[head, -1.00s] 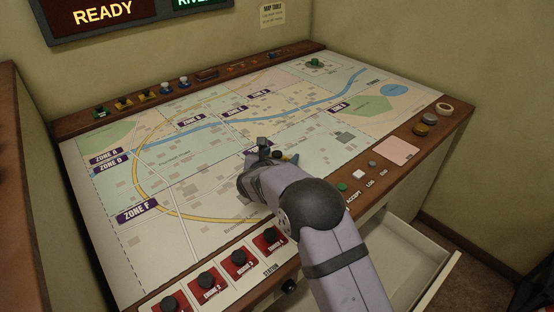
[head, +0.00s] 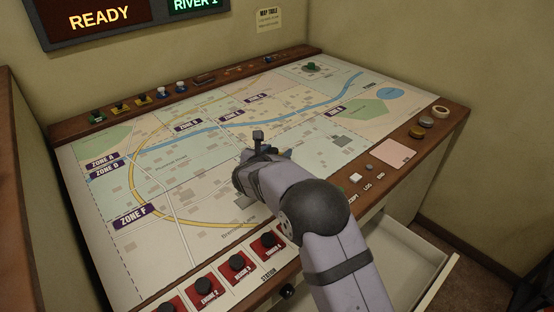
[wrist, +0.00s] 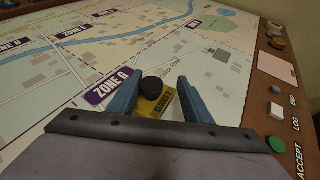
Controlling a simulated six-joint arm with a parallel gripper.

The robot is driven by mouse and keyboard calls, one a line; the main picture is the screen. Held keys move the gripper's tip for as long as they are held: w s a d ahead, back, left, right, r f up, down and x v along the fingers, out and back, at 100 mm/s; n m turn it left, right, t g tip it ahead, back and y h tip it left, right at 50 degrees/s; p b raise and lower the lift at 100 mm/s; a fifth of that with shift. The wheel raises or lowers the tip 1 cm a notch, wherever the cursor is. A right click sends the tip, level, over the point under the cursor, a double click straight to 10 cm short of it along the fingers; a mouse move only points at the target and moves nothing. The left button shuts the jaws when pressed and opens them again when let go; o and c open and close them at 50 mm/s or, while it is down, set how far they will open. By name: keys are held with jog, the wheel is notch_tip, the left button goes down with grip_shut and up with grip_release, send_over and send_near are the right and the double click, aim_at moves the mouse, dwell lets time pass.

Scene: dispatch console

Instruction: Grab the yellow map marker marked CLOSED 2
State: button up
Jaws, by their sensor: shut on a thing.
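The yellow map marker (wrist: 168,104) with a dark round knob (wrist: 152,86) shows in the wrist view; its lettering starts with CLOSED, and the end of the label is hard to read. It is between the two blue fingers of my gripper (wrist: 160,92), which is shut on it. In the head view my gripper (head: 268,152) is over the lower middle of the map, and my wrist hides the marker. I cannot tell whether the marker touches the map.
The map table (head: 160,165) lies flat around my gripper. Other markers, two of them yellow (head: 143,100), stand on the back wooden rail. Red station blocks (head: 236,262) line the front edge. Buttons (head: 356,178) and a pink pad (head: 395,152) are at right. A drawer (head: 425,255) is open below.

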aim_at(277, 150)
notch_tip(277, 150, up, 7)
jog(key=shift+f, duration=0.1)
jog(key=shift+r, duration=0.2)
